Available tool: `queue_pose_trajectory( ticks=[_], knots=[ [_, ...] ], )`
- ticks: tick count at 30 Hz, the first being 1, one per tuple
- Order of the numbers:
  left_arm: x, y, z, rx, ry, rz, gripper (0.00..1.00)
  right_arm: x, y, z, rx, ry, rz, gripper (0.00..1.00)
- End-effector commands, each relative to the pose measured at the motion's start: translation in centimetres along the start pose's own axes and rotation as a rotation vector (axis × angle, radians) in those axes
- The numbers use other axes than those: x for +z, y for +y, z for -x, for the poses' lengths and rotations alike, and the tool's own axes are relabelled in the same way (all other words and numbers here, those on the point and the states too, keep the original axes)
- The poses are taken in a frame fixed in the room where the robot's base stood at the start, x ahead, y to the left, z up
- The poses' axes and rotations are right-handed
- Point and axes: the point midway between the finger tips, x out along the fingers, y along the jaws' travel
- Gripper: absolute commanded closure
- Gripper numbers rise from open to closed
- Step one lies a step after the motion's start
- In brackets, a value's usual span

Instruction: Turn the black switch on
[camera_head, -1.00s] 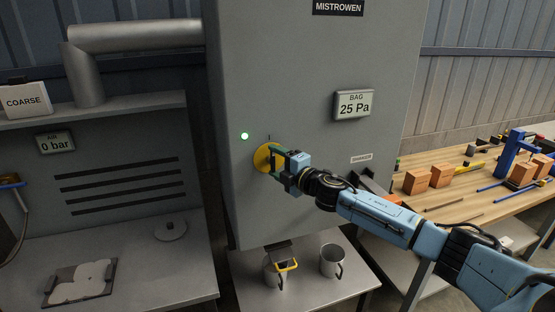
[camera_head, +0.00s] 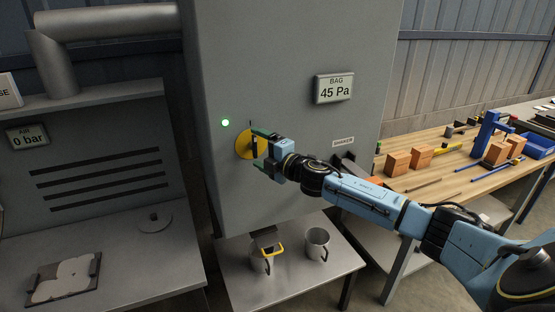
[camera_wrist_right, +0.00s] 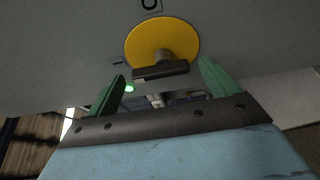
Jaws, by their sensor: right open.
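In the right wrist view the handle (camera_wrist_right: 160,71) is a dark bar in front of the yellow plate (camera_wrist_right: 150,38). One end points towards a short mark (camera_wrist_right: 117,63), and an O label (camera_wrist_right: 149,4) is at the top edge. My right gripper (camera_head: 261,150) is open in front of the switch. In the wrist view its green fingertips (camera_wrist_right: 160,76) are on either side of the handle, with gaps visible. My left gripper is not in view.
A green lamp (camera_head: 225,122) glows beside the switch. The BAG display (camera_head: 334,88) reads 45 Pa; the AIR display (camera_head: 27,135) reads 0 bar. A wooden bench (camera_head: 430,178) with blocks and tools is at right.

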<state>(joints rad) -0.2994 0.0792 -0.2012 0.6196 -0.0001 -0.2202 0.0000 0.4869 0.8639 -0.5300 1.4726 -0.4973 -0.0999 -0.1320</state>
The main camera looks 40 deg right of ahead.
Motion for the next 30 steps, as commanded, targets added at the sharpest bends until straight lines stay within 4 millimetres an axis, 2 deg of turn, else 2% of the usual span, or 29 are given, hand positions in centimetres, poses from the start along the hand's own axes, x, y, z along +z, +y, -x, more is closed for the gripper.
queue_pose_trajectory(
  ticks=[9,18,24,30],
  knots=[
    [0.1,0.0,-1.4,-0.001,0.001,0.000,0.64,-0.1,-0.4,5.2,-0.005,0.003,0.003,0.13],
    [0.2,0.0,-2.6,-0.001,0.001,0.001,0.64,-0.1,-0.4,9.3,-0.004,0.004,0.001,0.13],
    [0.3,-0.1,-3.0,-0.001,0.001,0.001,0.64,-0.1,-0.3,11.2,-0.003,0.004,0.000,0.13],
    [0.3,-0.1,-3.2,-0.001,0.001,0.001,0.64,-0.1,-0.1,12.2,-0.002,0.004,0.001,0.13]
  ],
)
